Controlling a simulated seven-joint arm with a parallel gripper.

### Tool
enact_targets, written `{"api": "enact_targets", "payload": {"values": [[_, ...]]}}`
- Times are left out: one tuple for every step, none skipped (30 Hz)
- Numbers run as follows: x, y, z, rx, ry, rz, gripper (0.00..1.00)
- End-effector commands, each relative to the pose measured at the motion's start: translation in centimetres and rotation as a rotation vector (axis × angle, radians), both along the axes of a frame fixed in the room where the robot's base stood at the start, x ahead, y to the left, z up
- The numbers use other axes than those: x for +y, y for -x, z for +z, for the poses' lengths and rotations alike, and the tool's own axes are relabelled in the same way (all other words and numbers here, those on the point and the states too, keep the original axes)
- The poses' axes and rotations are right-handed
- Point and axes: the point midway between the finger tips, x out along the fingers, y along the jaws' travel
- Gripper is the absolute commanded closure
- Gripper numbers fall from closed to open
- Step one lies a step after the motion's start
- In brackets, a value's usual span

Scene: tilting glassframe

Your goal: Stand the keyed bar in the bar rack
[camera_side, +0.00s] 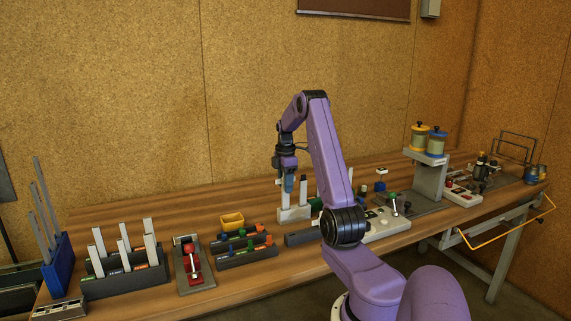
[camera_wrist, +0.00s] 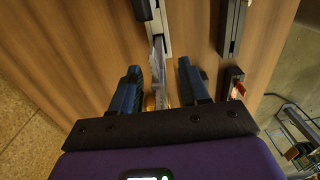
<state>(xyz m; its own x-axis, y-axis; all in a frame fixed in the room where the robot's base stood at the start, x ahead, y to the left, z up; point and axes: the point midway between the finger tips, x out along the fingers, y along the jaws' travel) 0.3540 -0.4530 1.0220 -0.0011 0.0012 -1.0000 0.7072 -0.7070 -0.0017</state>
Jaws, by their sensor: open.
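My gripper (camera_side: 288,181) points down over a pale holder (camera_side: 294,214) near the middle of the bench. In the wrist view its blue fingers (camera_wrist: 158,84) are open, one on each side of a thin pale upright bar (camera_wrist: 157,66). I see a gap beside each finger. The bar rises from a pale strip-like base (camera_wrist: 158,32). In the side view another light bar (camera_side: 303,190) stands in the holder, right of my gripper. A dark rack (camera_side: 125,286) with several upright light bars is at the front left. I cannot tell which bar is keyed.
A blue stand (camera_side: 58,270) with tall grey bars is at the far left. A red-handled clamp (camera_side: 190,265), dark trays (camera_side: 247,258) and a yellow bin (camera_side: 232,220) lie between rack and holder. A grey stand with spools (camera_side: 430,180) is to the right. Bare wood lies behind the holder.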

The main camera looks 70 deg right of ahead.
Motion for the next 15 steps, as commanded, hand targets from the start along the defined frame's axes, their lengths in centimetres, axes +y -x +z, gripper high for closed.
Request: {"api": "enact_targets", "payload": {"values": [[-0.1, -0.1, 0.7, -0.003, 0.004, 0.0, 0.55], [-0.1, -0.1, 1.2, -0.003, 0.004, 0.0, 0.55], [-0.1, -0.1, 1.9, -0.004, 0.005, 0.0, 0.55], [-0.1, 0.0, 2.4, -0.004, 0.005, 0.0, 0.55], [-0.1, -0.1, 3.0, -0.004, 0.006, 0.0, 0.55], [-0.1, -0.1, 3.9, -0.005, 0.006, 0.0, 0.55], [-0.1, -0.1, 4.5, -0.004, 0.006, 0.0, 0.55], [-0.1, -0.1, 5.2, -0.004, 0.006, 0.0, 0.55], [-0.1, -0.1, 6.0, -0.004, 0.006, 0.0, 0.55], [-0.1, -0.1, 6.7, -0.005, 0.006, 0.0, 0.55], [-0.1, -0.1, 7.3, -0.004, 0.005, 0.0, 0.55], [-0.1, -0.1, 8.2, -0.004, 0.005, 0.0, 0.55], [-0.1, -0.1, 8.8, -0.004, 0.006, 0.0, 0.55], [-0.1, -0.1, 9.4, -0.004, 0.006, 0.0, 0.55], [-0.1, -0.1, 10.3, -0.004, 0.006, 0.0, 0.55]]}}
